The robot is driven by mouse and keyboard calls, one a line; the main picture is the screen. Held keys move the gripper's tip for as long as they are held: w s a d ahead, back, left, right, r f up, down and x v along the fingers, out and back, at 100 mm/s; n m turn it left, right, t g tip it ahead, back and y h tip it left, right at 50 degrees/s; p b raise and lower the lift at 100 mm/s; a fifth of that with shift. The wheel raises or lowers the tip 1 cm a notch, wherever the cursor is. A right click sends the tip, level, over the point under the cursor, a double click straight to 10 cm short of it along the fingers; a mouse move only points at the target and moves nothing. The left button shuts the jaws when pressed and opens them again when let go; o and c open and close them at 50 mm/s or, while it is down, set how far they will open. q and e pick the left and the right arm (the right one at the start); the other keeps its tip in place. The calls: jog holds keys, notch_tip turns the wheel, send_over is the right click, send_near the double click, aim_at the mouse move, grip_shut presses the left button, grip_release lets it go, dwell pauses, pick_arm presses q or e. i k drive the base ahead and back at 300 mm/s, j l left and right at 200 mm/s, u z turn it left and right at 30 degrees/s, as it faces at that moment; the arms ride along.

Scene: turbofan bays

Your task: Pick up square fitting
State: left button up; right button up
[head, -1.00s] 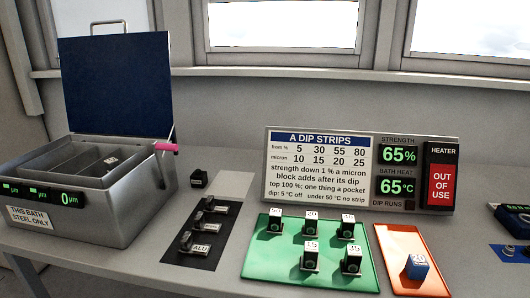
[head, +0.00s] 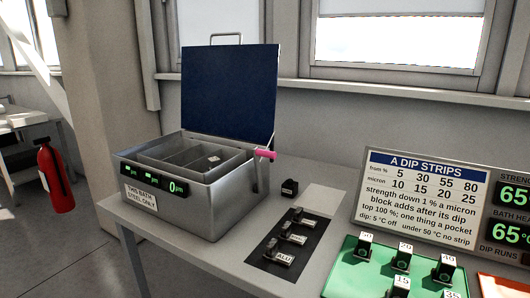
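I cannot tell for certain which piece is the square fitting. Several small dark fittings with pale tags, among them an upper one (head: 304,219), a middle one (head: 294,237) and a lower one (head: 281,256), lie in a row on the black mat (head: 256,260). The lower tag reads ALU. A small dark block (head: 290,188) stands behind the mat on the bench. A small pale marked piece (head: 214,158) lies inside the open steel bath (head: 208,212). Neither of my grippers is in view.
The bath's blue lid (head: 232,95) stands open, with a pink-tipped lever (head: 265,155) at its right. A green mat (head: 345,283) with several tagged blocks and a dip-strips sign (head: 420,240) are at right. A fire extinguisher (head: 56,180) hangs at left.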

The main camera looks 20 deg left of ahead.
aim_at(213, 162)
jog(key=u, duration=1.3)
